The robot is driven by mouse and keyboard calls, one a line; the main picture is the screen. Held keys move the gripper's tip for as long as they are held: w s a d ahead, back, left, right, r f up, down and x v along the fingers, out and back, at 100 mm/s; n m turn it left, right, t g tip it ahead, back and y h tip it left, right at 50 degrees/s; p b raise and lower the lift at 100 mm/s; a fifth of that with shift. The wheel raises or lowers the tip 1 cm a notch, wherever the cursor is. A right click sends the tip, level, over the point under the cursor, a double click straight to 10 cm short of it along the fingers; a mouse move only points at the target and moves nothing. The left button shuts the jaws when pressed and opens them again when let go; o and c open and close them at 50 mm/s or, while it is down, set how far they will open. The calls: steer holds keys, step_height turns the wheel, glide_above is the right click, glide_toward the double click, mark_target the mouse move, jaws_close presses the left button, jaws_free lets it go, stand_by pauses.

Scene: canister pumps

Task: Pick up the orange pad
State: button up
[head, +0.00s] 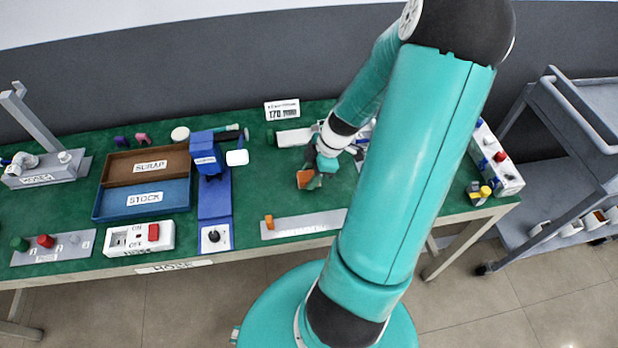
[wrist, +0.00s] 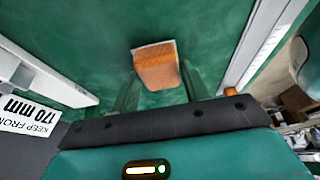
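The orange pad (wrist: 156,68) is a small block with a pale edge along its top side in the wrist view. It lies between the tips of the two green fingers of my gripper (wrist: 157,78), close to both. I cannot tell whether the fingers touch it or whether it rests on the green surface. In the head view my gripper (head: 316,176) is low over the green table, pointing down, with the orange pad (head: 304,180) at its tips. The fingers are partly hidden there.
A grey strip (head: 305,224) with a small orange piece (head: 269,222) lies at the table's front edge. A blue press (head: 214,190), a stock tray (head: 140,200) and a scrap tray (head: 146,166) stand left. A white sign (head: 282,110) stands behind. A grey cart (head: 560,170) is right.

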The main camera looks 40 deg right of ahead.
mark_target(311, 175)
steer(key=c, duration=0.5)
steer(key=shift+o, duration=0.2)
step_height(311, 175, up, 18)
steer(key=shift+o, duration=0.9)
steer(key=shift+c, duration=0.4)
steer(key=shift+d, duration=0.1)
